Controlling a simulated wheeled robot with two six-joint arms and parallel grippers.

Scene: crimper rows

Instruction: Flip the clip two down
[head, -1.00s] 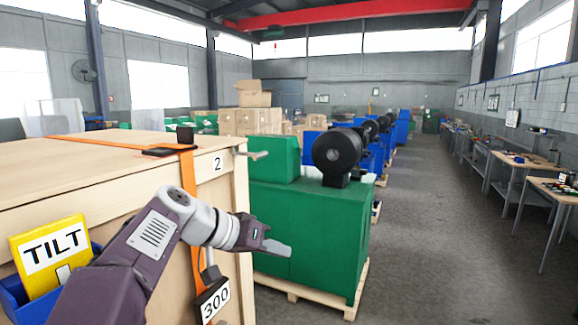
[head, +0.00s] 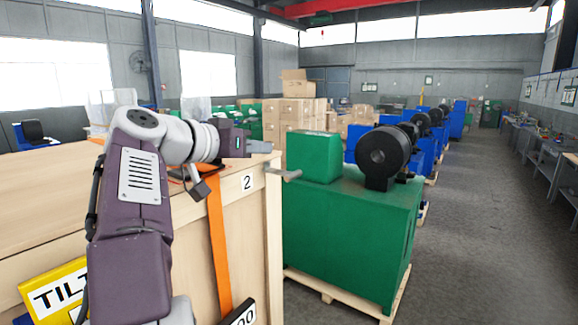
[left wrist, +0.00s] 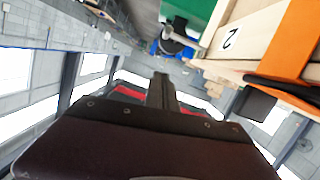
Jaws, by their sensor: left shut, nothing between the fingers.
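Clip two is a grey lever (head: 283,173) that sticks out to the right from the top corner of the wooden crate, beside the label 2 (head: 247,182). It lies roughly level. My left gripper (head: 262,147) is shut and empty, just above and left of the lever in the head view; I cannot tell its distance in depth. In the left wrist view its narrow closed fingers (left wrist: 162,90) point away from the camera. The label 2 (left wrist: 231,40) shows to the right there, turned over. My right gripper is not in view.
The wooden crate (head: 60,175) fills the left, with an orange strap (head: 219,245) over its front. A yellow TILT sign (head: 52,290) and a black 300 tag (head: 241,314) are low in front. A green machine (head: 345,230) on a pallet stands to the right. The aisle floor (head: 465,220) is clear.

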